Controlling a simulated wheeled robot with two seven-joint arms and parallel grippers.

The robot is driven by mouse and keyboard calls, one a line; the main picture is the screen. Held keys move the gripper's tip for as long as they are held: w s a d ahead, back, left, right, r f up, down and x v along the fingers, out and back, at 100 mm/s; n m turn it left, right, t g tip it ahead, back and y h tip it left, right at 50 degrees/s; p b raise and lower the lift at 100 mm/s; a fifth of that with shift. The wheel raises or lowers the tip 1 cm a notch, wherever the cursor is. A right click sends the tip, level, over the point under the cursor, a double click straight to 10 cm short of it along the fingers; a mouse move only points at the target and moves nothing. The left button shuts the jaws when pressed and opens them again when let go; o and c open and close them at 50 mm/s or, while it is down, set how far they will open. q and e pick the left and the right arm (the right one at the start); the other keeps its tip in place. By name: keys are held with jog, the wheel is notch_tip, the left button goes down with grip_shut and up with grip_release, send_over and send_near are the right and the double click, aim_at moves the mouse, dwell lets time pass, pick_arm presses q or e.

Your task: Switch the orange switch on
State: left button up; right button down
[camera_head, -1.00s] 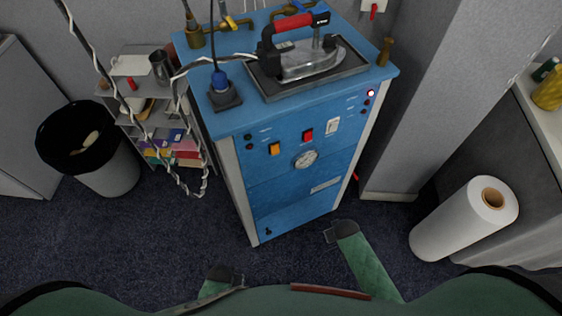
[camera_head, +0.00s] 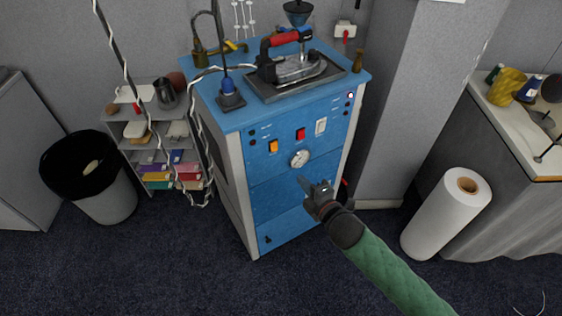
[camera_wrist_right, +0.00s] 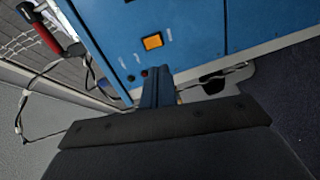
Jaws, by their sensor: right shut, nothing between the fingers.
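The orange switch (camera_head: 273,146) is on the upper left of the blue cabinet's front panel (camera_head: 290,215). In the right wrist view the orange switch (camera_wrist_right: 152,41) shows lit-looking on the blue panel, beyond the fingertips and apart from them. My right gripper (camera_head: 301,181) is shut and empty, in front of the panel, below the round gauge (camera_head: 300,158) and lower right of the orange switch. Its closed fingers also show in the right wrist view (camera_wrist_right: 158,78). A red switch (camera_head: 301,134) and a white switch (camera_head: 321,126) sit to the right of the orange one. My left gripper is out of view.
An iron (camera_head: 290,68) rests on a plate on top of the cabinet. A white cord hangs at its left. A bin (camera_head: 105,200) and a small shelf (camera_head: 150,130) stand left. A white roll (camera_head: 435,225) stands right.

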jog(key=n, duration=0.1)
jog(key=p, duration=0.3)
send_near(275, 151)
jog(key=p+x, duration=0.1)
jog(key=x, duration=0.2)
jog(key=p+x, duration=0.2)
jog(key=shift+w+a+r, duration=0.15)
jog(key=shift+w+a, duration=0.15)
jog(key=shift+w, duration=0.05)
jog(key=shift+w+a, duration=0.2)
jog(key=shift+w, duration=0.2)
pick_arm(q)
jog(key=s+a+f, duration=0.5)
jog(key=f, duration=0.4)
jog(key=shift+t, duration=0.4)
